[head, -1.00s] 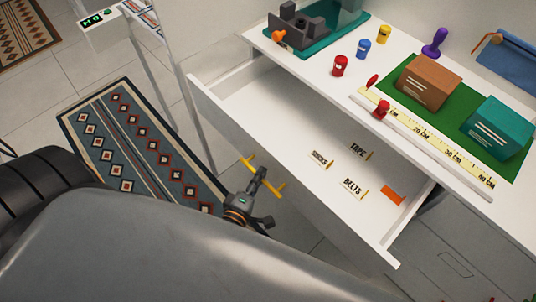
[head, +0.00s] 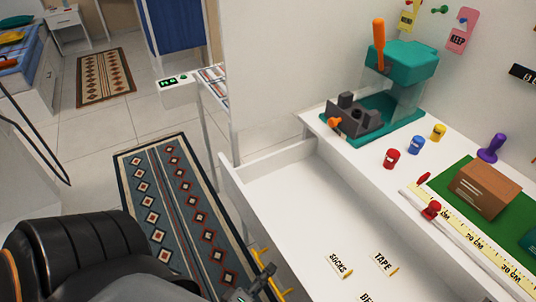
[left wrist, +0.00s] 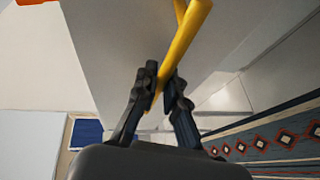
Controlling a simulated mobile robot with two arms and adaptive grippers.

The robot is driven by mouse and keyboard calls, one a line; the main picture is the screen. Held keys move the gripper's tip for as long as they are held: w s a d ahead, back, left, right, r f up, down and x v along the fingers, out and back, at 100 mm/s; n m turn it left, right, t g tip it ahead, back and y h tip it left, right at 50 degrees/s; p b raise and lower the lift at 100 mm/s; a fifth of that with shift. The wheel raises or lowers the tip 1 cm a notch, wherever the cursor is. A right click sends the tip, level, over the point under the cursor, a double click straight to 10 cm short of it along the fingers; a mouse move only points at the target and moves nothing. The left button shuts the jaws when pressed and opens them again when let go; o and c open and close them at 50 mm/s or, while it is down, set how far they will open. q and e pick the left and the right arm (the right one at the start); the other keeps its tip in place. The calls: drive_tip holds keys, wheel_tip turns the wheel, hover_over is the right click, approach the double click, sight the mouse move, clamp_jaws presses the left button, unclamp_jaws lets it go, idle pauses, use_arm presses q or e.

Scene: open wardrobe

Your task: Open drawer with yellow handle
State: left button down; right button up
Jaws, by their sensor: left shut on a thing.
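The white drawer (head: 285,208) stands pulled out from the white unit, with its inside open to view. Its yellow handle (head: 256,256) is on the outer front face, low in the head view, partly hidden by my gripper. My left gripper (head: 264,277) is at the handle, cut by the bottom edge. In the left wrist view the two dark fingers (left wrist: 163,88) are shut around the yellow handle bar (left wrist: 186,38), beside the drawer's pale face. My right gripper is not in view.
Labels reading SOCKS (head: 341,265) and TAPE (head: 385,263) lie in the drawer. The top above holds a teal machine (head: 402,60), small coloured pots (head: 417,145) and a brown box (head: 484,190). A patterned rug (head: 180,205) lies on the floor left of the drawer.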

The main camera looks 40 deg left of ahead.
use_arm(q)
drive_tip(key=c, duration=1.4)
unclamp_jaws()
drive_tip(key=s, duration=0.4)
drive_tip(key=s+r, duration=0.1)
drive_tip(key=s, duration=0.3)
drive_tip(key=s+r, duration=0.1)
drive_tip(key=s, duration=0.2)
drive_tip(key=shift+s+d+r, duration=0.1)
drive_tip(key=shift+s+d, duration=0.15)
drive_tip(key=shift+s, duration=0.15)
